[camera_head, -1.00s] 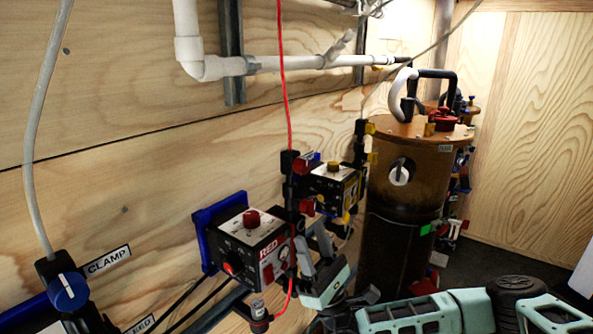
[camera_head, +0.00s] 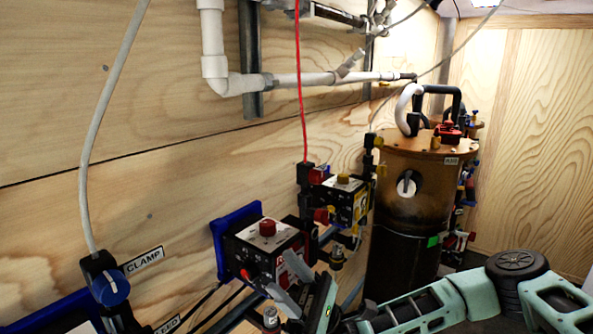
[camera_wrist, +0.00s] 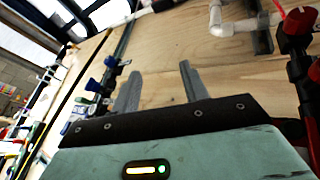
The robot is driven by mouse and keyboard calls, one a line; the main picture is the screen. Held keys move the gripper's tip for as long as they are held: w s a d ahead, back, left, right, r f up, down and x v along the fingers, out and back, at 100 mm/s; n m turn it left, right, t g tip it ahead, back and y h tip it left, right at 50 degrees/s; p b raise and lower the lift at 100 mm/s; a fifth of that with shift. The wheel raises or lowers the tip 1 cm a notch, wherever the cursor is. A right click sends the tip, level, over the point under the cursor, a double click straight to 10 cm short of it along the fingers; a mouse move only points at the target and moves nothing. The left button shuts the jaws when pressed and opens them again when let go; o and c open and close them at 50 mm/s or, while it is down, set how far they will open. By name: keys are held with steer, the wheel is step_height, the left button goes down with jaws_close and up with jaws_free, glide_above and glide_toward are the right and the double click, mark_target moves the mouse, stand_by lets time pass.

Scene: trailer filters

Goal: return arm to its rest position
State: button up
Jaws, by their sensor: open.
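My gripper (camera_head: 276,269) is low in the middle of the head view, in front of the box marked RED (camera_head: 265,248). Its two grey fingers are spread, with nothing between them. My teal and black arm stretches to the lower right. In the wrist view, the open fingers (camera_wrist: 160,70) point up toward the plywood wall (camera_wrist: 165,50), and only wall shows between them. The head view does not show clearly how far the fingertips are from the box.
A brown cylinder (camera_head: 415,187) stands right of the boxes. A second box with a yellow knob (camera_head: 346,200) sits behind the RED box. A red tube (camera_head: 301,90) hangs to a black fitting. White pipe (camera_head: 310,79) runs along the wall. A blue CLAMP knob (camera_head: 110,288) is at left.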

steer(key=s+a+n+g+h, duration=0.3)
steer(key=s+n+g+h, duration=0.7)
steer(key=s+g+h, duration=0.25)
steer(key=s+d+f+n+t+h, duration=0.3)
steer(key=s+d+f+n+h, duration=0.15)
steer(key=s+h, duration=0.45)
steer(key=d+f+t+h, duration=0.3)
steer(key=d+t+h, duration=0.3)
steer(key=d+t, duration=0.15)
steer(key=w+d+r+n+t+h, duration=0.1)
steer(key=w+d+r+n+t, duration=0.1)
steer(key=w+d+r+t, duration=0.2)
steer(key=d+r+t, duration=0.1)
steer(key=d+t, duration=0.1)
steer(key=t, duration=0.1)
steer(key=shift+w+d+r+t, duration=0.2)
steer(key=shift+r+t, duration=0.1)
steer(key=shift+t, duration=0.1)
